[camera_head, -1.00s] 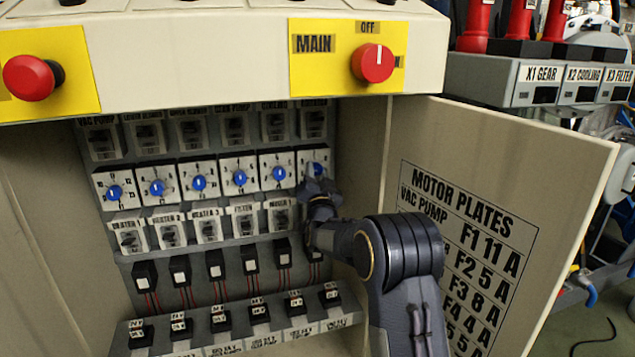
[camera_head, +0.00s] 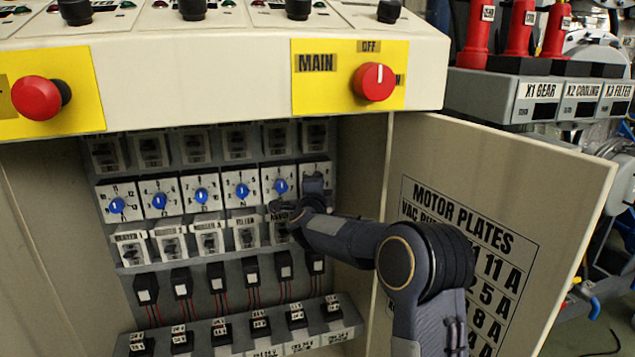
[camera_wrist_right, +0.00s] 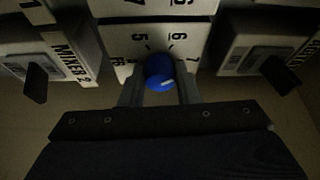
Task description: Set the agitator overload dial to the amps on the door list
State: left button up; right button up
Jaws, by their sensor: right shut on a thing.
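My right gripper (camera_head: 313,187) is at the rightmost dial in the row of overload dials, and its fingers hide that dial's knob in the head view. In the right wrist view, the blue knob (camera_wrist_right: 160,72) sits between the two fingers (camera_wrist_right: 160,92), which are shut on it. Its pale mark points right, toward the 7; the figures 5 and 6 show above it. The door list (camera_head: 490,262), headed MOTOR PLATES, is partly hidden by my right arm; 11 A, 5 A and 8 A show. I cannot read an agitator line. My left gripper is out of view.
Several other blue-knobbed dials (camera_head: 201,194) stand to the left, with switches above and below. The red MAIN knob (camera_head: 374,82) and red stop button (camera_head: 36,98) are on the panel overhead. The open cabinet door (camera_head: 565,165) bounds the right side.

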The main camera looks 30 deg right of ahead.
jog(key=shift+d+r+m+g+y+p, duration=0.1)
jog(key=shift+m+g+y+p, duration=0.35)
jog(key=shift+m+p, duration=0.7)
jog(key=shift+r+m+g+y+p, duration=0.1)
jog(key=shift+m+g+y+p, duration=0.45)
jog(key=shift+m, duration=1.1)
jog(key=o, duration=1)
jog(key=shift+p+v, duration=0.45)
jog(key=shift+v, duration=3.45)
jog(key=shift+s+f, duration=0.1)
jog(key=shift+f, duration=0.05)
